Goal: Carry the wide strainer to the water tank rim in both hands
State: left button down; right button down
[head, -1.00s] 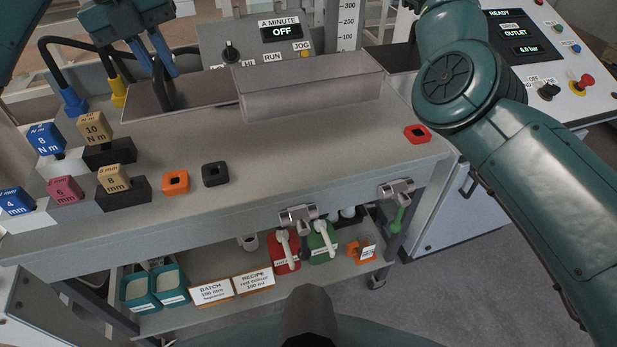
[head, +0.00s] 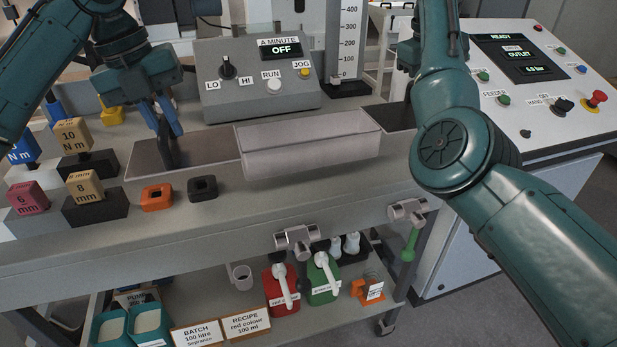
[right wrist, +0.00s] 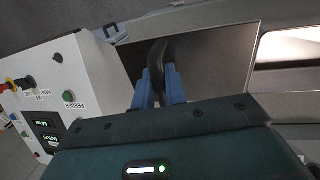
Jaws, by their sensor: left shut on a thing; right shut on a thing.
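The wide strainer (head: 310,150) is a pale, see-through box with a flat dark plate on either side. It is level in front of the control box, over the bench. My left gripper (head: 168,138) points down and is shut on the black upright handle of the left plate. My right gripper (right wrist: 159,88) is shut on the black handle of the right plate, seen in the right wrist view. In the head view my right arm covers that end. I cannot make out the water tank rim.
The grey bench (head: 120,240) holds torque blocks (head: 72,135), an orange socket (head: 157,197) and a black socket (head: 202,188). The control box (head: 262,85) stands behind the strainer. A sloped panel (head: 540,80) is at right. Red (head: 280,290) and green (head: 324,278) cans stand on the lower shelf.

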aim_at(171, 146)
pick_arm(q)
jog(key=shift+f, duration=0.15)
pick_arm(e)
jog(key=shift+f, duration=0.1)
